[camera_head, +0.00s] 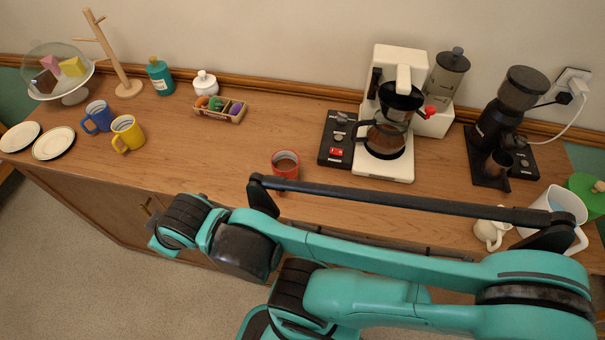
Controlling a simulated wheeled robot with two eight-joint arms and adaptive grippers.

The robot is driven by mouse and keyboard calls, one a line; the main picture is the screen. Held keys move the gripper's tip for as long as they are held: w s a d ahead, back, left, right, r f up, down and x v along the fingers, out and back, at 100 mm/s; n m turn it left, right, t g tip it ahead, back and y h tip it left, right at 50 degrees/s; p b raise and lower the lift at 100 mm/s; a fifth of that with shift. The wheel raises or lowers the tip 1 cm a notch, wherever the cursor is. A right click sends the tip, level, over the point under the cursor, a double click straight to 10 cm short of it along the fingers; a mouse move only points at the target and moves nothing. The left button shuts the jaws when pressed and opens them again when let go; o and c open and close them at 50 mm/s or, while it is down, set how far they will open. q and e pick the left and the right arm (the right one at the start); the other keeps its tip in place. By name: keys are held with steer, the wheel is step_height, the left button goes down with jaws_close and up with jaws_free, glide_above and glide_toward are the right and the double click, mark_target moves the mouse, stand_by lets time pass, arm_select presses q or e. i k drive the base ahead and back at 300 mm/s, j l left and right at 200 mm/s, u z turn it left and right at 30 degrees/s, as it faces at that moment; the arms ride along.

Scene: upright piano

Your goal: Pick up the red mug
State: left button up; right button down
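The red mug (286,169) stands upright on the wooden counter (222,148), left of the coffee maker and near the front edge. It looks to hold a dark brown drink. No handle shows clearly on it. My teal arm crosses the front of the view from the right, and its black bar passes just below the mug in the picture. I cannot see the fingers of either gripper. Nothing in view is held.
A coffee maker (385,168) and a black grinder (492,133) stand to the right. Blue (99,116) and yellow (128,133) mugs, plates (54,143) and a mug tree (121,72) are at left. The counter left of the red mug is clear.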

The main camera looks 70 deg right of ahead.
mark_target(285, 163)
steer(key=l+z, duration=0.1)
steer(key=z, duration=2.15)
